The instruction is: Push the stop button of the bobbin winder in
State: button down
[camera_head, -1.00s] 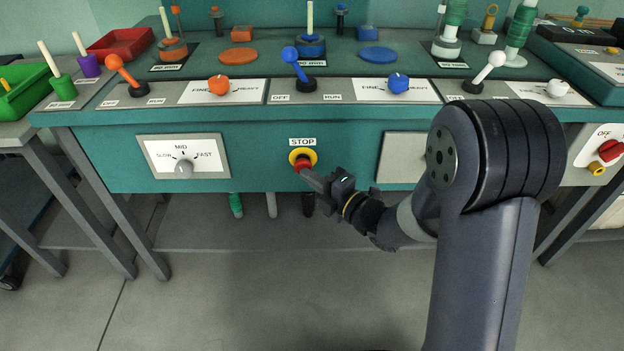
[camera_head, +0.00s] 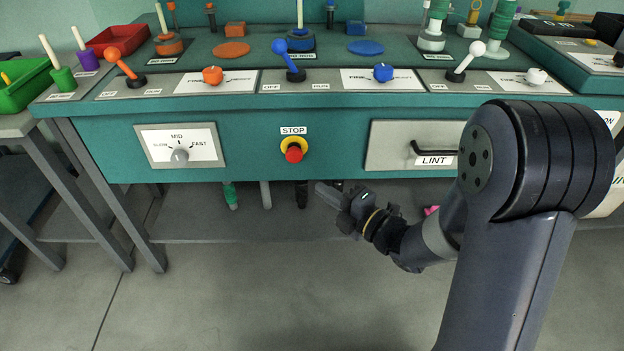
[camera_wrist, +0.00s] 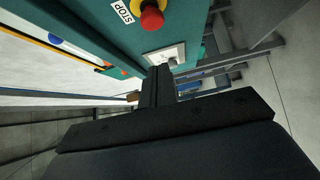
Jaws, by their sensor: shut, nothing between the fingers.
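The stop button (camera_head: 294,152) is a red knob on a yellow collar under a STOP label, on the teal front panel of the bobbin winder (camera_head: 258,170). Nothing covers it in the head view. In the wrist view the red button (camera_wrist: 151,17) is near the top, and its yellow collar is partly cut off by the frame edge. My gripper (camera_head: 320,188) is shut and empty, below and to the right of the button, apart from it. In the wrist view its closed fingers (camera_wrist: 158,72) point past the button. I cannot tell how far in the button sits.
Left of the button is a speed dial plate (camera_head: 181,146). Right of it is a LINT drawer (camera_head: 395,145) with a black handle. Levers and knobs line the sloped ledge above. Table legs stand at left. The floor in front is clear.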

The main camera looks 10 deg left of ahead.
jog(key=shift+v, duration=1.35)
